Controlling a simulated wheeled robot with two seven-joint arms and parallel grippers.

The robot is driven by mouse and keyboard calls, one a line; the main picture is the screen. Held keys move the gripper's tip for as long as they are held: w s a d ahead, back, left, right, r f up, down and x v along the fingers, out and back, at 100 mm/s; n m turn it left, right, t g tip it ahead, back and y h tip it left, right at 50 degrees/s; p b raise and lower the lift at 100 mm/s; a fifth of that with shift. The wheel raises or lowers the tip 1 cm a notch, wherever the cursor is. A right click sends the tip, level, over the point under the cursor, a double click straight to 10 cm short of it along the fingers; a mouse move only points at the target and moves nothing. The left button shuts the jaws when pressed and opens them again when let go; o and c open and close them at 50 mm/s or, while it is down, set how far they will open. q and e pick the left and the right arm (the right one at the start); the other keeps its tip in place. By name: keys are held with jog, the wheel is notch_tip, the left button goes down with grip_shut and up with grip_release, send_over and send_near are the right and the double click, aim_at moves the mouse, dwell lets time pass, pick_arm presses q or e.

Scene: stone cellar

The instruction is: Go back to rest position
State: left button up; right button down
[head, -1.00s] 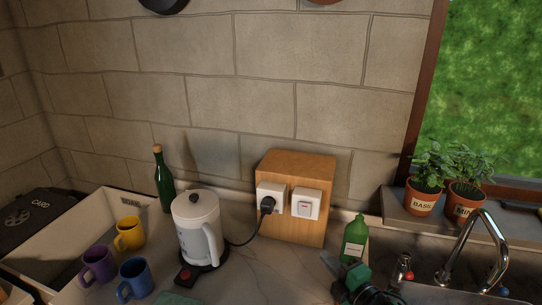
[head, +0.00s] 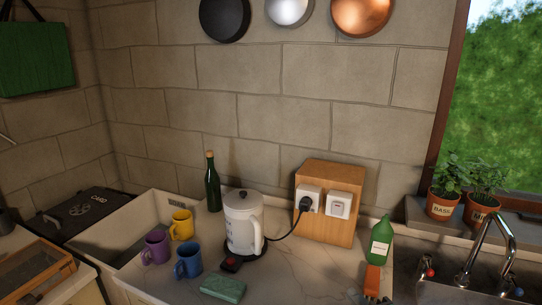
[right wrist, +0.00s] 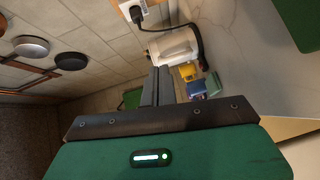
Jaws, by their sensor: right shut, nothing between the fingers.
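My right gripper (right wrist: 160,72) shows in the right wrist view with its two dark fingers close together, shut and empty. In the head view only a small dark part of it seems to show at the bottom edge, below an orange item (head: 372,279). My left gripper is in neither view. The white kettle (head: 243,223) stands upright on its dark base on the counter, apart from my right gripper. Its cord runs to a black plug (head: 305,204) in the socket on a wooden block (head: 330,176).
Purple (head: 156,247), yellow (head: 181,225) and blue (head: 188,262) mugs stand left of the kettle, with a green sponge (head: 223,288) in front. A green bottle (head: 381,240) stands near the sink tap (head: 493,235). Pans hang above. Bare counter lies between kettle and orange item.

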jog(key=f+m, duration=0.1)
jog(key=s+f+m+g+h, duration=0.1)
jog(key=d+f+m, duration=0.1)
jog(key=shift+s+f+m+h, duration=0.15)
jog(key=shift+f+m+h, duration=0.15)
jog(key=shift+f+h, duration=0.1)
jog(key=s+d+f+m+g+h, duration=0.1)
jog(key=s+f+m+g, duration=0.35)
jog(key=s, duration=0.35)
jog(key=s+d+f+m+g+h, duration=0.1)
jog(key=s+f+m+g+h, duration=0.2)
jog(key=s+m, duration=0.45)
jog(key=s+d+f+m+g, duration=0.1)
jog(key=s+f+m+g, duration=0.25)
jog(key=s+f, duration=0.4)
jog(key=s+f+g, duration=0.2)
jog(key=s+f, duration=0.1)
jog(key=f, duration=2.8)
jog(key=s+d+f+g, duration=0.1)
jog(key=s+d+f, duration=0.2)
jog(key=s+f, duration=1.4)
jog(key=shift+s+f+n, duration=0.25)
jog(key=shift+s+n, duration=0.2)
jog(key=shift+s, duration=0.3)
